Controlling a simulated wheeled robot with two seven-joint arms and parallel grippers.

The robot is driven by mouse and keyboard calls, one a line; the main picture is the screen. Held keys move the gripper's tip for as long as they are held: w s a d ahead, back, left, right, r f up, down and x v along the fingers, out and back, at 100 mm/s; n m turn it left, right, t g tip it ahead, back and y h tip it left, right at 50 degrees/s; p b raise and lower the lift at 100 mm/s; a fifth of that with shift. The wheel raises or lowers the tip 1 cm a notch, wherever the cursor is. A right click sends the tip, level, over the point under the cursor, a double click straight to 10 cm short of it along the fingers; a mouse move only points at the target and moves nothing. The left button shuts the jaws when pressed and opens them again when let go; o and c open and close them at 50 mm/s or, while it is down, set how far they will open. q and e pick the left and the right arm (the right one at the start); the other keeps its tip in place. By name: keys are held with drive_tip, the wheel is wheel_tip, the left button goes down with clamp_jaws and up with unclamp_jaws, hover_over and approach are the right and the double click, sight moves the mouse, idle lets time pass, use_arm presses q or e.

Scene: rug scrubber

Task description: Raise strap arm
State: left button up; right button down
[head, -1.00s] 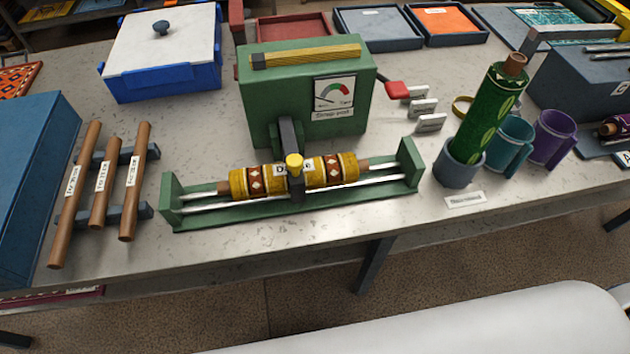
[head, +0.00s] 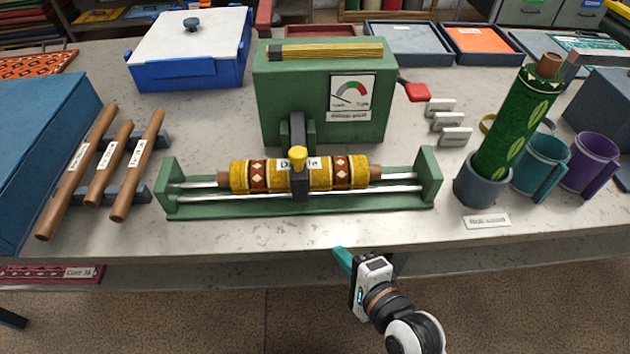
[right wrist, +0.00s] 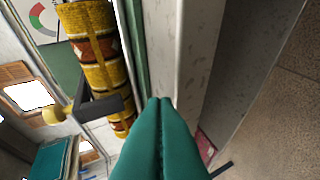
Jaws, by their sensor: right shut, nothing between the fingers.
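The green strap machine (head: 270,100) stands on the table, with a dial on its front and a red-handled lever at its right side. Its dark strap arm (head: 298,130) comes down over a rolled yellow and brown rug (head: 245,175) lying on the green cradle (head: 200,208). A yellow knob (head: 298,156) sits at the arm's front end. The right wrist view shows the knob (right wrist: 54,115), the arm (right wrist: 98,107) and the rug (right wrist: 90,40). My right gripper (head: 341,256) is shut and empty, in front of the table edge, apart from the knob. My left gripper is not in view.
Wooden rollers (head: 135,165) on a rack lie left of the cradle. A green roll (head: 515,120) stands in a grey cup (head: 482,188) to the right, beside teal (head: 540,165) and purple (head: 590,165) mugs. The strip in front of the cradle is clear.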

wheel_tip(320, 180, up, 9)
drive_tip(key=a+m+t, duration=0.2)
drive_tip(key=m+t, duration=0.3)
drive_tip(key=m, duration=0.6)
drive_tip(key=p, duration=0.2)
approach(298, 147)
drive_tip(key=w+a+f, duration=0.1)
drive_tip(key=w+f, duration=0.2)
drive_tip(key=w, duration=0.1)
drive_tip(key=shift+w+r+m+t+y, duration=0.2)
drive_tip(key=shift+m+t+y, duration=0.1)
drive_tip(key=shift+m, duration=0.1)
